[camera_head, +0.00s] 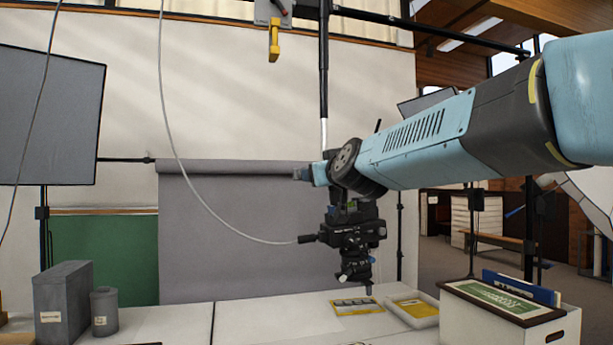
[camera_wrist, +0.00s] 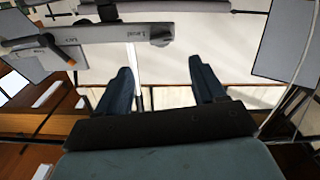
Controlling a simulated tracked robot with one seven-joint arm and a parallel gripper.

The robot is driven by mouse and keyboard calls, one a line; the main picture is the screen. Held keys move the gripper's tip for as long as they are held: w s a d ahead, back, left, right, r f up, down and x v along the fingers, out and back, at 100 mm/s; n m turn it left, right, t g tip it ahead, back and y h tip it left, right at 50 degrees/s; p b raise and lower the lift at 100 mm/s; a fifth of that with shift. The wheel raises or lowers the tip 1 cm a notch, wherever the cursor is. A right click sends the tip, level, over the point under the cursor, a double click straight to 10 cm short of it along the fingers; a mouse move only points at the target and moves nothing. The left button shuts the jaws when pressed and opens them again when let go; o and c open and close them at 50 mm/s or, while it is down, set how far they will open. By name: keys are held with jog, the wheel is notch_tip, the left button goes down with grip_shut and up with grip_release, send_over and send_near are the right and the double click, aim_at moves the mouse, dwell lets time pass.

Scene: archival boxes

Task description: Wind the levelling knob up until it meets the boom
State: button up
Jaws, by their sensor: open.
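My gripper (camera_head: 302,173) is at the end of my blue arm, pointing left at mid-height. The wrist view shows its two dark fingers apart with nothing between them (camera_wrist: 160,72). A black boom (camera_head: 440,30) crosses the top of the head view, with a black column (camera_head: 323,75) hanging down from it, partly hidden behind my arm. In the wrist view a grey bar lettered "Level" (camera_wrist: 100,34) lies beyond the fingertips, with a rounded grey end (camera_wrist: 162,36), perhaps the levelling knob. I cannot tell whether it touches the boom.
A black camera mount (camera_head: 350,238) is below my wrist, above the white table (camera_head: 270,318). A grey box (camera_head: 63,302), a canister (camera_head: 104,310) and a white file box (camera_head: 515,310) stand on the table. A yellow handle (camera_head: 274,40) hangs high; a cable (camera_head: 185,185) loops left of my gripper.

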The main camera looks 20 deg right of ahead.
jog(key=w, duration=1.2)
jog(key=shift+w+a, duration=0.1)
jog(key=shift+w, duration=0.3)
jog(key=shift+c, duration=0.3)
jog(key=c, duration=1)
jog(key=shift+m, duration=0.4)
jog(key=m, duration=0.2)
jog(key=shift+m, duration=2.4)
